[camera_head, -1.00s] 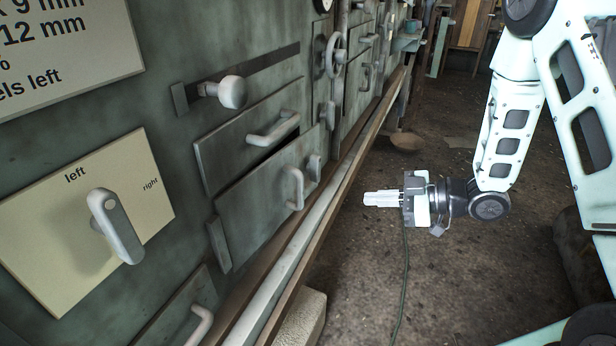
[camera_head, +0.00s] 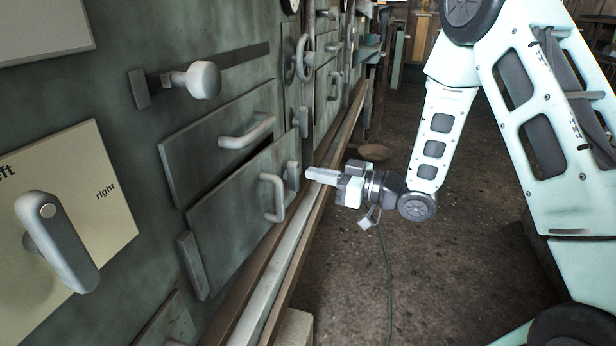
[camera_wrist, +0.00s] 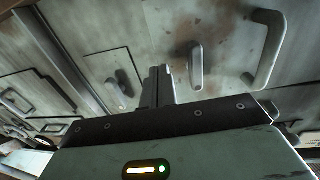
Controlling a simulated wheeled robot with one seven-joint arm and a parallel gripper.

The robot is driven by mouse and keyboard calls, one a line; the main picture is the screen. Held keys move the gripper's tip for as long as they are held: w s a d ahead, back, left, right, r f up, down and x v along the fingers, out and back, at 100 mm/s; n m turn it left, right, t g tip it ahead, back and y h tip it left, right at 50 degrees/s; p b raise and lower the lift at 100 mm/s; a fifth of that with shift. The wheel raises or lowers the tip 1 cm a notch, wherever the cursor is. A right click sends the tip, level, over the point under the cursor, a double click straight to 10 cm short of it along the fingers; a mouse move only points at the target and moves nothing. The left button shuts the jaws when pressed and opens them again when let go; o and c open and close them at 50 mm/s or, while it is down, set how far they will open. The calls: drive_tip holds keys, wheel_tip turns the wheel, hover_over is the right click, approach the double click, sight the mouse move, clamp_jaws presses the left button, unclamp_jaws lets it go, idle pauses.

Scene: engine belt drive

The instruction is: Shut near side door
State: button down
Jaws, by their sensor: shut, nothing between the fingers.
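The door (camera_head: 235,215) is a dark green panel low on the machine wall in the head view, with a pale bar handle (camera_head: 272,197) and a small upright latch piece (camera_head: 293,175) at its right edge. A dark gap shows along its top edge; I cannot tell how far it stands open. My gripper (camera_head: 312,174) is shut and empty, its fingertips just right of the latch piece in the picture; contact is unclear. In the wrist view, the shut fingers (camera_wrist: 156,86) point at the panels, with a small upright handle (camera_wrist: 196,68) and a larger bar handle (camera_wrist: 268,50) to their right.
A drawer-like panel with a bar handle (camera_head: 248,130) is above the door. A sliding knob (camera_head: 203,80) and a left/right lever (camera_head: 58,240) are nearer. A handwheel (camera_head: 304,57) is farther along. A rail (camera_head: 290,265) runs below; open floor (camera_head: 350,270) lies to the right.

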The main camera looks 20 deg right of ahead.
drive_tip(key=shift+x, duration=1.3)
drive_tip(key=shift+a, duration=0.1)
drive_tip(key=shift+x, duration=1.1)
drive_tip(key=shift+w, duration=0.1)
